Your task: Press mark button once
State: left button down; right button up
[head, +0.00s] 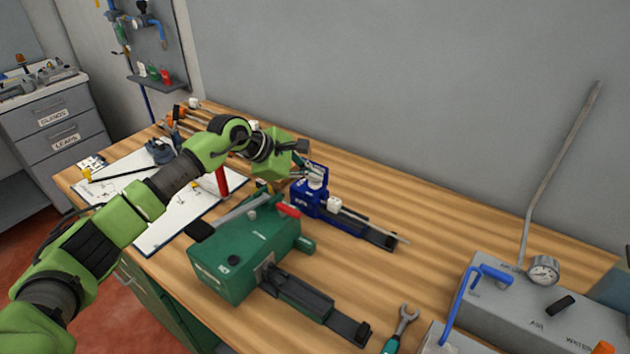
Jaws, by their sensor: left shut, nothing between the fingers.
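No button labelled mark can be read; the gripper hides part of the device's top. My right gripper is not in view.
A grey panel box (530,310) with a gauge (543,270), blue handle and tall bent pipe stands at the right. A wrench (402,325) lies left of it. White sheets (172,222) lie on the bench's left. The back right of the wooden bench (440,205) is clear.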

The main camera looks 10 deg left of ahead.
aim_at(312, 184)
pick_arm(q)
jog(key=shift+f, duration=0.25)
jog(key=shift+r, duration=0.1)
jog(key=shift+r+p, duration=0.35)
jog(key=shift+r, duration=0.7)
jog(key=shift+r+p, duration=1)
jog(key=shift+r, duration=1.55)
